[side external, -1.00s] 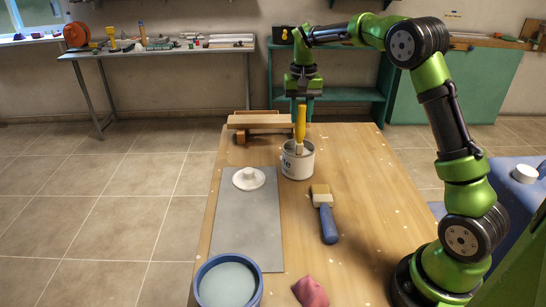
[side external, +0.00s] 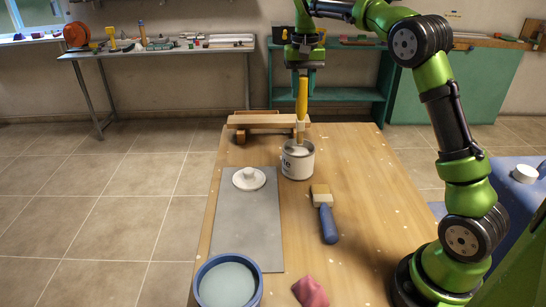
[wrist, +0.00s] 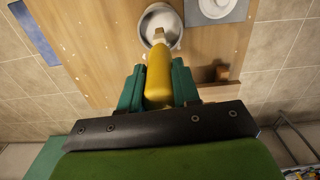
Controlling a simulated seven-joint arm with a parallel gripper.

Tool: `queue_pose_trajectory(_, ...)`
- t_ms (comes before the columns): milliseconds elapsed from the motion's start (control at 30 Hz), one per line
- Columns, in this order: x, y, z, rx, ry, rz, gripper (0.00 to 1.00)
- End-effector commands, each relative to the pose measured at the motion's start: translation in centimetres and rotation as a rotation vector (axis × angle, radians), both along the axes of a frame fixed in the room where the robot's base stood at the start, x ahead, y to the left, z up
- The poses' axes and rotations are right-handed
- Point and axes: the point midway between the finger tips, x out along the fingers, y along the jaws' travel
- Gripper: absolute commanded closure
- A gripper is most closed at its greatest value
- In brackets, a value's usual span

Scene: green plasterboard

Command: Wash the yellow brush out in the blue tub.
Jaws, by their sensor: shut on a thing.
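My gripper (side external: 302,70) is shut on the handle of the yellow brush (side external: 302,95), which hangs upright, tip down. In the wrist view the yellow handle (wrist: 159,75) sits between the green fingers (wrist: 158,88). The brush's pale tip is at the mouth of the white can (side external: 298,165); I cannot tell whether the bristles are clear of the rim. The wrist view shows the tip over the can (wrist: 149,22). The blue tub (side external: 198,284) stands at the near left of the table, with pale liquid in it.
A blue-handled brush (side external: 327,220) lies to the right, a red cloth (side external: 310,292) in front. A wooden block (side external: 266,121) stands behind the can.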

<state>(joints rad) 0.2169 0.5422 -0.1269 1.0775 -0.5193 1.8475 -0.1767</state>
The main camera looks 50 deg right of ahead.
Motion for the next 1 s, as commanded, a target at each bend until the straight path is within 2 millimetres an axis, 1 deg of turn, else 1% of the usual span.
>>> queue_pose_trajectory(67, 0.2, 0.5, 0.0, 0.001, -0.001, 0.011, 1.00)
queue_pose_trajectory(133, 0.5, 1.7, 0.2, 0.001, -0.001, 0.035, 1.00)
queue_pose_trajectory(167, 0.6, 2.4, 0.4, 0.001, -0.001, 0.050, 1.00)
queue_pose_trajectory(233, 1.0, 4.7, 0.8, 0.001, -0.001, 0.098, 1.00)
queue_pose_trajectory(267, 1.2, 5.9, 1.0, 0.001, -0.001, 0.124, 1.00)
queue_pose_trajectory(300, 1.3, 7.8, 1.4, 0.002, -0.001, 0.160, 1.00)
queue_pose_trajectory(367, 1.3, 10.6, 1.9, 0.001, -0.001, 0.219, 1.00)
queue_pose_trajectory(400, 1.2, 12.7, 2.3, 0.001, -0.001, 0.257, 1.00)
queue_pose_trajectory(467, 0.8, 15.6, 2.8, 0.001, 0.000, 0.311, 1.00)
queue_pose_trajectory(500, 0.4, 17.6, 3.1, 0.001, 0.000, 0.347, 1.00)
queue_pose_trajectory(533, 0.1, 19.0, 3.4, 0.003, 0.000, 0.373, 1.00)
queue_pose_trajectory(567, -0.3, 20.5, 3.6, 0.003, 0.000, 0.398, 1.00)
queue_pose_trajectory(600, -0.9, 22.3, 3.9, 0.002, 0.001, 0.431, 1.00)
queue_pose_trajectory(667, -2.0, 25.1, 4.4, 0.001, 0.000, 0.480, 1.00)
queue_pose_trajectory(700, -2.8, 26.9, 4.7, 0.003, 0.002, 0.511, 1.00)
queue_pose_trajectory(767, -4.2, 29.5, 5.2, 0.003, 0.002, 0.557, 1.00)
queue_pose_trajectory(800, -5.2, 31.2, 5.5, 0.003, 0.002, 0.587, 1.00)
queue_pose_trajectory(867, -6.9, 33.6, 5.9, 0.002, 0.002, 0.632, 1.00)
queue_pose_trajectory(900, -8.1, 35.2, 6.2, 0.002, 0.002, 0.661, 1.00)
queue_pose_trajectory(967, -10.1, 37.4, 6.7, 0.003, 0.002, 0.703, 1.00)
queue_pose_trajectory(1000, -11.4, 38.6, 6.9, 0.004, 0.004, 0.727, 1.00)
